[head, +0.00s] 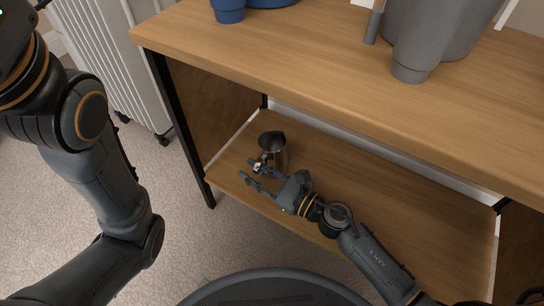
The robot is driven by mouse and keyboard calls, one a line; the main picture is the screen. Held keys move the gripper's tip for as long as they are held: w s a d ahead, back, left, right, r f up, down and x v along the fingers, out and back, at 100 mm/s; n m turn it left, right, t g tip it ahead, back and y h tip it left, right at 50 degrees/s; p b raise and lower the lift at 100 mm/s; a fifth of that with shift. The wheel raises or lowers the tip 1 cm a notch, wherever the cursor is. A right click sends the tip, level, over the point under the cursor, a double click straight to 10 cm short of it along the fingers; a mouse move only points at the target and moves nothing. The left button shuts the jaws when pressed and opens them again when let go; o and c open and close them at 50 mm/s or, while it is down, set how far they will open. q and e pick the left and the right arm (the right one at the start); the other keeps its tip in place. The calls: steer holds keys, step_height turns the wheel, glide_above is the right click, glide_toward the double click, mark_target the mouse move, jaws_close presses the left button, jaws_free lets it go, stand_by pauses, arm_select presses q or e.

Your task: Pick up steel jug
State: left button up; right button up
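The steel jug (274,143) is a small dark metal vessel with a flared rim. It stands upright on the lower wooden shelf, near the shelf's left end. My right gripper (254,176) is open just in front of the jug, with its two fingers pointing left. The upper finger overlaps the jug's lower body in the picture; I cannot tell whether it touches. The fingers do not close around the jug. My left arm comes in from the left, and its gripper is outside the picture.
The upper wooden shelf board (330,75) overhangs the lower shelf (390,205). A blue cup (229,11) and a large grey vessel (412,60) stand on top. A black metal leg (180,130) stands left of the jug. A white radiator (112,60) is behind left. The lower shelf is clear right of the jug.

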jaws_close()
steer(key=shift+r, duration=0.25)
